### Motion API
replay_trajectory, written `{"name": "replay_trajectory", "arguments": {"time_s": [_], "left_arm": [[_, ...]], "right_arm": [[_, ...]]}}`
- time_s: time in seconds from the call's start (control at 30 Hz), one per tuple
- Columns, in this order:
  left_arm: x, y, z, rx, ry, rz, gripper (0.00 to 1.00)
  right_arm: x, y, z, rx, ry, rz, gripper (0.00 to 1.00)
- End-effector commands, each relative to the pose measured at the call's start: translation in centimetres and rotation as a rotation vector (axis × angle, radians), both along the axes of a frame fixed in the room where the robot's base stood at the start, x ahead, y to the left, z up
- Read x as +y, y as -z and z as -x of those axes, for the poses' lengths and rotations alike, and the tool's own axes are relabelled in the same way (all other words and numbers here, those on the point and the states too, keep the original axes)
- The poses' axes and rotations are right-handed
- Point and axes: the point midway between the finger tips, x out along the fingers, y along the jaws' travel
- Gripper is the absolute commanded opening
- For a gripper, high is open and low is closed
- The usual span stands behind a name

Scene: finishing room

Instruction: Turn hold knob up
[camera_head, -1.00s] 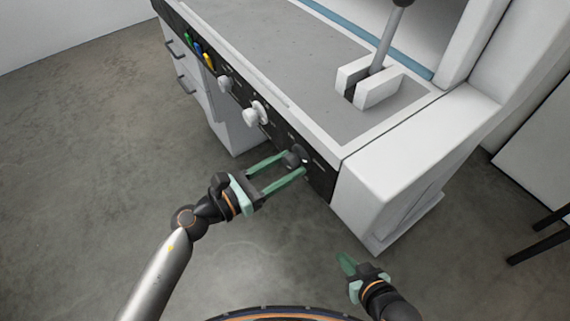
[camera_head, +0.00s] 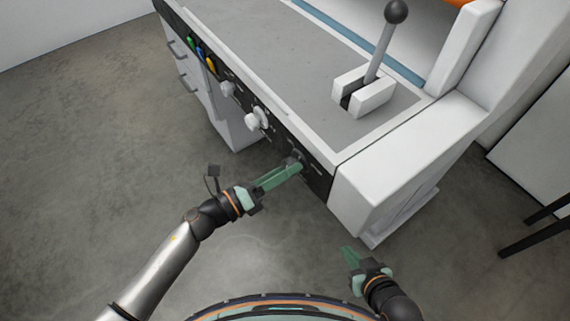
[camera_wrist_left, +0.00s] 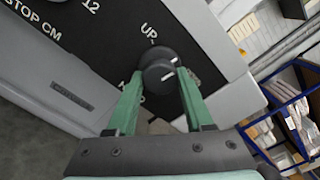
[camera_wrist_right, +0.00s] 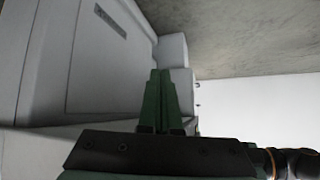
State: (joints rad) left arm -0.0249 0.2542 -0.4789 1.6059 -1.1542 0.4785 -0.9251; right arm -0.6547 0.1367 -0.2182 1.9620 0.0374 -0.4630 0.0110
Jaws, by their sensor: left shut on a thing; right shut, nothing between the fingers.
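The hold knob (camera_wrist_left: 157,68) is a round dark knob at the right end of the black control panel, with a white mark pointing right and slightly up in the left wrist view. The label UP (camera_wrist_left: 150,31) is above it; another label to its lower left is partly hidden by a finger. My left gripper (camera_wrist_left: 160,98) is shut on the knob, a green finger on each side. In the head view the left gripper (camera_head: 294,168) largely covers the knob. My right gripper (camera_head: 348,254) is shut and empty, away from the panel; its fingers (camera_wrist_right: 162,100) touch each other in its wrist view.
Two pale knobs (camera_head: 257,119) and several coloured buttons (camera_head: 203,52) are further left on the panel. A lever (camera_head: 381,55) with a dark ball stands on the grey worktop. The white cabinet (camera_head: 385,190) is to the right. Open floor is in front.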

Motion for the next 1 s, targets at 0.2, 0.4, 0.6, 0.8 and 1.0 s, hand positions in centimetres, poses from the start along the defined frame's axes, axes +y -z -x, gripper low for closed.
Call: {"name": "replay_trajectory", "arguments": {"time_s": [0.2, 0.4, 0.6, 0.8, 1.0], "left_arm": [[0.1, -0.3, 0.0, 0.169, -0.002, 0.12, 0.0], [0.0, -0.3, 0.0, 0.323, -0.002, 0.231, 0.0], [0.0, -0.3, 0.0, 0.476, -0.002, 0.343, 0.0], [0.0, -0.3, 0.0, 0.629, -0.002, 0.454, 0.0], [0.1, -0.3, 0.0, 0.768, -0.004, 0.555, 0.0]], "right_arm": [[-0.5, -1.0, 0.1, -0.003, 0.01, 0.007, 0.0], [-1.2, -1.7, 0.5, -0.006, 0.023, 0.013, 0.0], [-1.8, -2.0, 1.1, 0.002, 0.033, 0.019, 0.0], [-1.8, -2.9, 1.1, 0.002, 0.035, 0.02, 0.0], [-1.8, -3.8, 1.1, 0.001, 0.036, 0.019, 0.0]]}}
